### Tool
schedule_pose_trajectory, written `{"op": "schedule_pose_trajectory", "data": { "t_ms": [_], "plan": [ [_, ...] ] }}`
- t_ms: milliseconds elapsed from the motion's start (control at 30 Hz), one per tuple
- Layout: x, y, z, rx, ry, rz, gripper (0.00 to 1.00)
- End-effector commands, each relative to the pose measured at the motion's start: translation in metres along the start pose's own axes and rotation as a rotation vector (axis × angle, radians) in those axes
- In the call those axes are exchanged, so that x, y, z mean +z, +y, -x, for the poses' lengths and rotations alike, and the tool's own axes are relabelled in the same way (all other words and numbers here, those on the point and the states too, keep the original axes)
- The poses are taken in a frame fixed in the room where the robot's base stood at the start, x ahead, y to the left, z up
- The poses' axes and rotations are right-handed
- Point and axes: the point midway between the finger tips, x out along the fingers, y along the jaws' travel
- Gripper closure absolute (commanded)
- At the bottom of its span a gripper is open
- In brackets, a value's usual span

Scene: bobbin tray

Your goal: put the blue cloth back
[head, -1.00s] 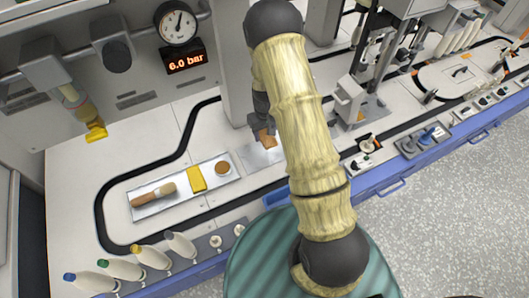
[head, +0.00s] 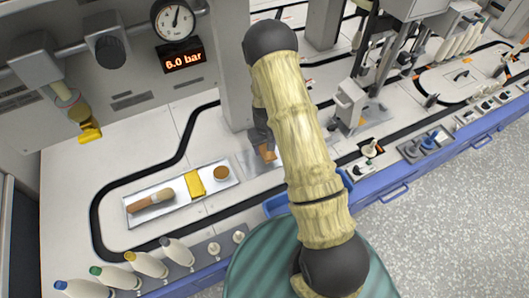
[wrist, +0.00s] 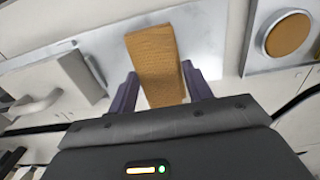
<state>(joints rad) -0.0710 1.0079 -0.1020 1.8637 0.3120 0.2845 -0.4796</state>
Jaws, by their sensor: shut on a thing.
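My gripper (wrist: 158,72) is shut on an orange-brown textured piece (wrist: 155,48), flat and cloth-like or sponge-like. The piece also shows under my gripper in the head view (head: 266,154). It is over a bare metal plate (wrist: 205,35), which is partly hidden behind my arm in the head view (head: 250,166). I cannot tell whether the piece touches the plate. I cannot make out a blue cloth in either view.
Several bobbins (head: 145,263) line the front edge.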

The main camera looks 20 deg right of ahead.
Motion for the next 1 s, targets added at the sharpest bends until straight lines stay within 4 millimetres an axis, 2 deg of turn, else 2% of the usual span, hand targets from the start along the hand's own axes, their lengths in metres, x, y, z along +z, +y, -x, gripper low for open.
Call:
{"op": "schedule_pose_trajectory", "data": {
  "t_ms": [200, 300, 700, 733, 800, 833, 1000],
  "plan": [
    [0.001, -0.001, -0.029, -0.001, -0.003, -0.001, 0.71],
    [0.000, -0.001, -0.038, 0.000, -0.001, 0.002, 0.71],
    [0.000, -0.002, -0.041, 0.000, -0.001, 0.002, 0.71],
    [0.000, -0.001, -0.040, 0.000, 0.000, 0.002, 0.46],
    [0.000, -0.001, -0.040, 0.000, 0.000, 0.002, 0.32],
    [0.000, -0.001, -0.040, 0.000, 0.000, 0.001, 0.28],
    [0.000, -0.001, -0.040, 0.000, 0.000, 0.001, 0.28]
  ]
}}
